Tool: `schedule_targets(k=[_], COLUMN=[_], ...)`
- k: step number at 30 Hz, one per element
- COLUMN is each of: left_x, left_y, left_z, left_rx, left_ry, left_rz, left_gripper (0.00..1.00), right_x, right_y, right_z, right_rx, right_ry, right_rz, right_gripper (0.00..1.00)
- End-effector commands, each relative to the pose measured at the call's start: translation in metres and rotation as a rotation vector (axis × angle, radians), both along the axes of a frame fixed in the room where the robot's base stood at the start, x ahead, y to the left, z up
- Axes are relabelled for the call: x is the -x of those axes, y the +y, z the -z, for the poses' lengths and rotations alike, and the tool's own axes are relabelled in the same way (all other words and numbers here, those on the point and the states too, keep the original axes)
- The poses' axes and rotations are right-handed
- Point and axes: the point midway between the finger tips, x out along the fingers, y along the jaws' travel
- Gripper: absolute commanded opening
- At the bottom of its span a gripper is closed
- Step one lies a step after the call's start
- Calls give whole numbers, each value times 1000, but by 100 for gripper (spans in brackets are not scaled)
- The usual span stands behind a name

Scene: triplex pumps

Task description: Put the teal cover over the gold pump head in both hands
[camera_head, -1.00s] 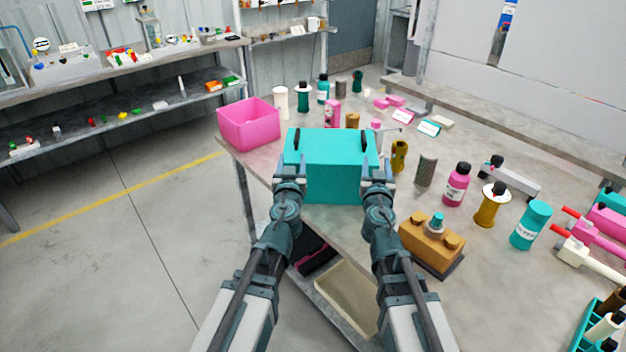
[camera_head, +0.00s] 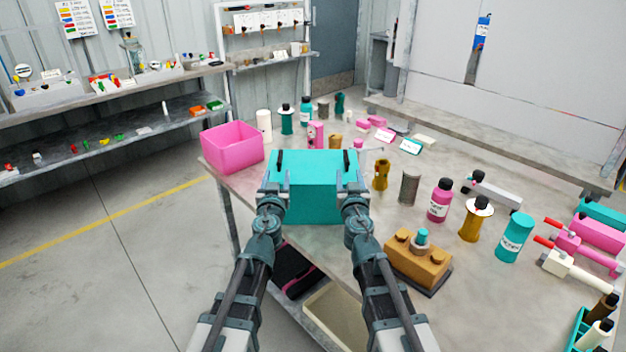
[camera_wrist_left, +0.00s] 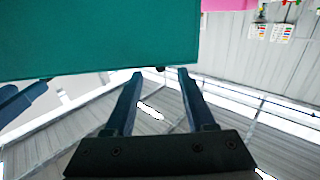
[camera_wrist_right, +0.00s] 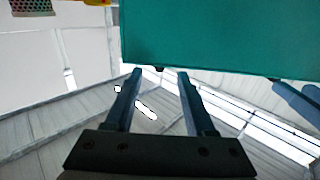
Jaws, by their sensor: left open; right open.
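The teal cover (camera_head: 318,200) is a box with two upright black handles on top, at the bench's near left edge. My left gripper (camera_head: 277,182) is open at its left end, and my right gripper (camera_head: 351,180) is open at its right end. In the left wrist view the teal wall (camera_wrist_left: 100,35) fills the top, beyond open fingers (camera_wrist_left: 160,75) with nothing between them. The right wrist view likewise shows the teal wall (camera_wrist_right: 220,35) beyond open, empty fingers (camera_wrist_right: 160,73). The gold pump head (camera_head: 418,262), with a teal knob on top, stands uncovered on a dark base to the right.
A pink bin (camera_head: 232,150) stands behind the cover to the left. Gold and grey cylinders, a pink bottle (camera_head: 440,200) and a teal canister (camera_head: 514,237) stand behind the pump head. A shelf with a pale tray (camera_head: 335,312) lies below the bench edge.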

Motion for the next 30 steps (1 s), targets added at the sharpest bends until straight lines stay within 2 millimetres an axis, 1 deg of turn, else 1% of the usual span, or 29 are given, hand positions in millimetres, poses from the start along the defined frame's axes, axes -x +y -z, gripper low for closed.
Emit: schedule_targets(k=[1, 9, 12, 15, 19, 26, 27, 29, 30], left_x=[-14, -65, -82, -92, -97, -96, -96, -96, -96], left_y=[0, 0, 0, 0, 0, 0, 0, 0, 0], left_z=[0, 0, 0, 0, 0, 0, 0, 0, 0], left_rx=[0, 0, 0, 0, 0, 0, 0, 0, 0], left_ry=[0, 0, 0, 0, 0, 0, 0, 0, 0], left_rz=[-1, -1, -1, -1, -1, -1, -1, -1, -1], left_gripper=[55, 55, 55, 55, 55, 55, 51, 41, 33], right_x=[-14, -66, -82, -92, -97, -96, -96, -96, -96], right_y=[0, 0, 0, 0, 0, 0, 0, 0, 0], right_z=[0, 0, 0, 0, 0, 0, 0, 0, 0], right_rx=[0, 0, 0, 0, 0, 0, 0, 0, 0], right_ry=[0, 0, 0, 0, 0, 0, 0, 0, 0], right_rz=[1, 2, 1, 1, 0, 1, 1, 1, 1], right_gripper=[55, 55, 55, 55, 55, 55, 51, 41, 33])
